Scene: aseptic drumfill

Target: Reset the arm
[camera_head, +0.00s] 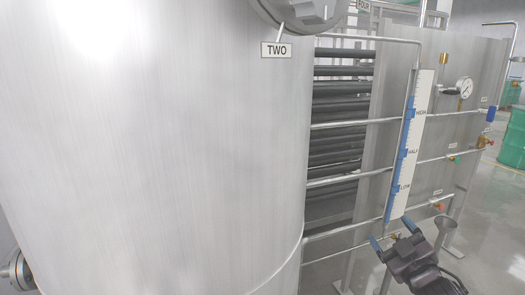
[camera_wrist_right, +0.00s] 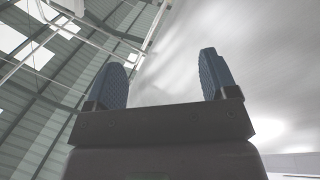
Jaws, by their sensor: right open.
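My right gripper (camera_head: 388,243) is at the lower right of the head view, below the level gauge and in front of the pipework. In the right wrist view its two blue-padded fingers (camera_wrist_right: 162,78) stand wide apart with nothing between them. That view looks up past the fingers at a pale curved metal surface and the roof structure. My left gripper is in neither view.
A white level gauge (camera_head: 410,150) stands before a plate unit with horizontal pipes. A pressure dial (camera_head: 465,87) and green drums (camera_head: 513,135) are at right. Grey floor (camera_head: 490,240) shows at lower right.

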